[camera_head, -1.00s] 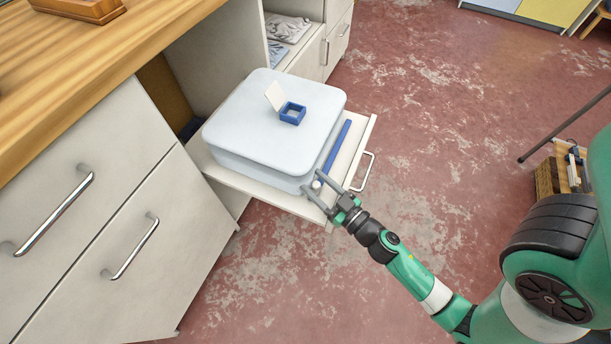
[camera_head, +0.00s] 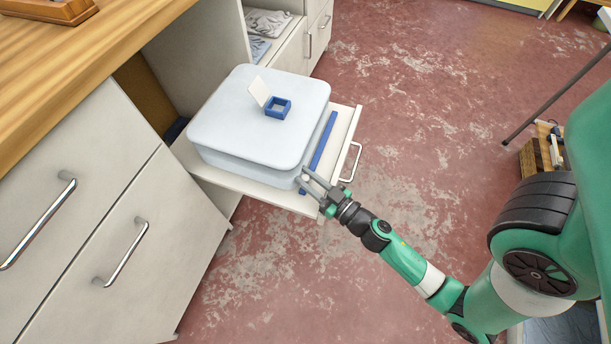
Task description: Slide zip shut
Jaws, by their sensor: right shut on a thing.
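A pale blue-white, rounded case (camera_head: 240,118) lies flat on a pulled-out shelf. A blue strip (camera_head: 324,142) runs along its right side, seemingly the zip track. My right gripper (camera_head: 301,181) is at the strip's near end, by the case's front right corner. Its fingers are shut on a small pale piece (camera_head: 305,178), apparently the zip pull, mostly hidden between the fingertips. How far the zip is closed cannot be told. My left gripper is not in view.
A small blue open box (camera_head: 277,108) with a raised white flap stands on the case. The white shelf (camera_head: 344,128) has a metal handle (camera_head: 352,162) at its outer edge. Drawers and a wooden counter (camera_head: 75,70) are at left.

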